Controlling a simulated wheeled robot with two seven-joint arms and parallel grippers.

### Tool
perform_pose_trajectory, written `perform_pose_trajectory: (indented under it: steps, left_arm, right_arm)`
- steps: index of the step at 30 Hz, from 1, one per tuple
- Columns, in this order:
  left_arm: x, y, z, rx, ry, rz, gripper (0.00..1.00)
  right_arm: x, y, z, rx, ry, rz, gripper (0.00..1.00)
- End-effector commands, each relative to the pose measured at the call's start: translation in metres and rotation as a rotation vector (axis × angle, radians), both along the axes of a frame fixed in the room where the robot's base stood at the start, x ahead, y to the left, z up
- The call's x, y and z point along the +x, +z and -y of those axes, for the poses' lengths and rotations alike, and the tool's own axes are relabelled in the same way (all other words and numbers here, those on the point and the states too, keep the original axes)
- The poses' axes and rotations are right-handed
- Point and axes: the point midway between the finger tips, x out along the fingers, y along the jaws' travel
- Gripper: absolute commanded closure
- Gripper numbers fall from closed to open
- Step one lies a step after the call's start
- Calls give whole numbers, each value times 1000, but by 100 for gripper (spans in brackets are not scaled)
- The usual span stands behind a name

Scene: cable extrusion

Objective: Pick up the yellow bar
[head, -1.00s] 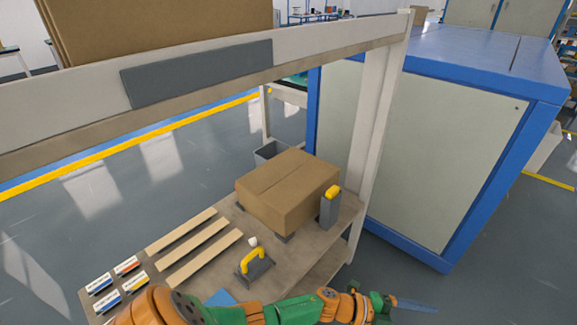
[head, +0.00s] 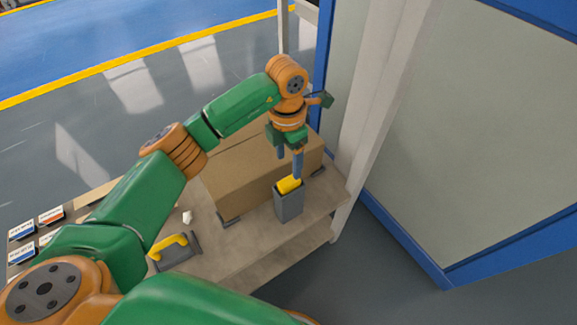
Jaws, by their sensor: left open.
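The yellow bar (head: 289,185) stands in a grey upright holder (head: 288,207) on the shelf, in front of the cardboard box. Only its top shows above the holder's rim. My left gripper (head: 290,167) points down just above the bar with its two blue-grey fingers apart. One finger overlaps the bar's top edge in the picture; I cannot tell whether it touches. My right gripper is not in view.
The cardboard box (head: 240,172) sits right behind the holder. A grey tool with a yellow handle (head: 168,244) lies left on the shelf, near a small white piece (head: 187,217). A pale post (head: 375,125) rises at the right, beside a blue-framed cabinet (head: 470,130).

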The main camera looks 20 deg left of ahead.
Motion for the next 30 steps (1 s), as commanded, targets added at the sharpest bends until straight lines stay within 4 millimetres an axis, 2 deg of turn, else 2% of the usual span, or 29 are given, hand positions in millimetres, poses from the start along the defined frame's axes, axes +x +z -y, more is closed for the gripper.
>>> perform_pose_trajectory:
  steps: [5, 12, 15, 20, 23, 28, 30]
  left_arm:
    - [0, -16, -3, 22, 2, 2, 30]
    - [-3, -61, 5, 19, 2, 1, 30]
    - [-3, -69, 5, 19, 0, 3, 30]
    - [-3, -69, 5, 18, 0, 4, 30]
    - [-3, -69, 5, 18, 0, 4, 52]
    - [-3, -69, 5, 17, 0, 4, 98]
    - [-3, -69, 5, 17, 0, 4, 100]
  right_arm:
    - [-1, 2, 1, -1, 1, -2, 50]
    - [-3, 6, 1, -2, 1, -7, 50]
    - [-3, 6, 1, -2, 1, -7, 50]
    - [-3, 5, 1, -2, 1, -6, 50]
    - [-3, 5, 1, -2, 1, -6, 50]
    - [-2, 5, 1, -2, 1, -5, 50]
    - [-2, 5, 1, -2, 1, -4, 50]
